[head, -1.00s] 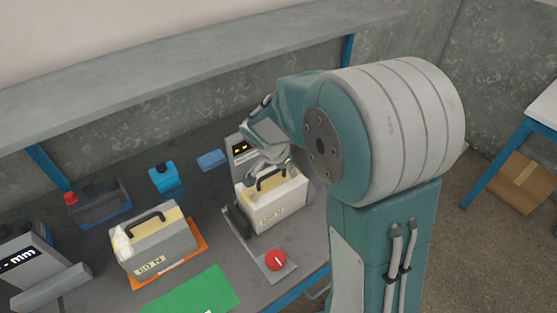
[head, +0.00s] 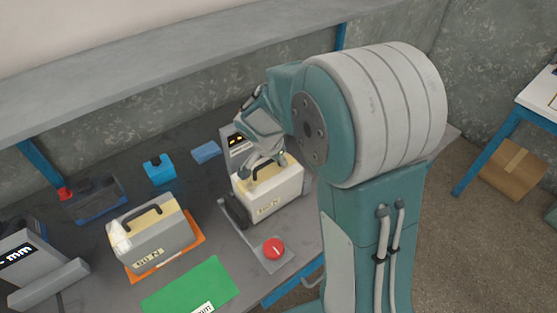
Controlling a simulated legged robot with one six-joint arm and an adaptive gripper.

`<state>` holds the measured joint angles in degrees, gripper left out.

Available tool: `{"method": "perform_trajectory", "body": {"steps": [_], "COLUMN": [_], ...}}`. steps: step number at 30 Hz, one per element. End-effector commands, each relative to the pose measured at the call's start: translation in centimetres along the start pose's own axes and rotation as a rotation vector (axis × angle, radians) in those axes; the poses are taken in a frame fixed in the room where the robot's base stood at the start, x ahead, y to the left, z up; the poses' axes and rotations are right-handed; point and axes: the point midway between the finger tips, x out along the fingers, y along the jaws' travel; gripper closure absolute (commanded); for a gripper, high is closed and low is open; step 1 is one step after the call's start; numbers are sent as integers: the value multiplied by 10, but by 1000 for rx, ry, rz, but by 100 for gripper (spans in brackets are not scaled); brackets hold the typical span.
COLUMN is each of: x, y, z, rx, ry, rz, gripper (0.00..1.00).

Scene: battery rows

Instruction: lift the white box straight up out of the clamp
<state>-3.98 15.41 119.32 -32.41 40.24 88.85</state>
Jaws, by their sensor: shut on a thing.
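The white box (head: 267,201) has a cream top and a dark handle, with a label on its front. It stands upright in the clamp (head: 265,262), a grey fixture with a red knob (head: 274,248) in front and a dark bar (head: 235,211) along the box's left side. My gripper (head: 264,162) is over the box top, shut on its handle. The fingertips are small and partly hidden by the handle and my wrist. The box's underside is hidden, so I cannot tell whether it touches the clamp base.
A similar box (head: 150,240) stands on an orange mat (head: 198,240) to the left. A grey display unit (head: 236,146) is close behind the clamp. Blue items (head: 160,170) lie behind, and a green mat (head: 195,287) lies in front. A grey shelf (head: 150,90) runs above the bench.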

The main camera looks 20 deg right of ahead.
Motion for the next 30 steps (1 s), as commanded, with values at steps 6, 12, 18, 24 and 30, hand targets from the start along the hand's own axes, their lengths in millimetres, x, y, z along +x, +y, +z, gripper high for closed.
{"method": "perform_trajectory", "body": {"steps": [6, 12, 18, 24, 30], "x": [-12, -20, -28, -36, -44], "y": [-2, -2, -2, -2, -2], "z": [-6, -9, -12, -15, -18], "rx": [2, 2, 2, 3, 1], "ry": [5, 5, 5, 6, 5], "rz": [-8, -9, -8, -10, -9], "gripper": [100, 100, 100, 100, 100]}}
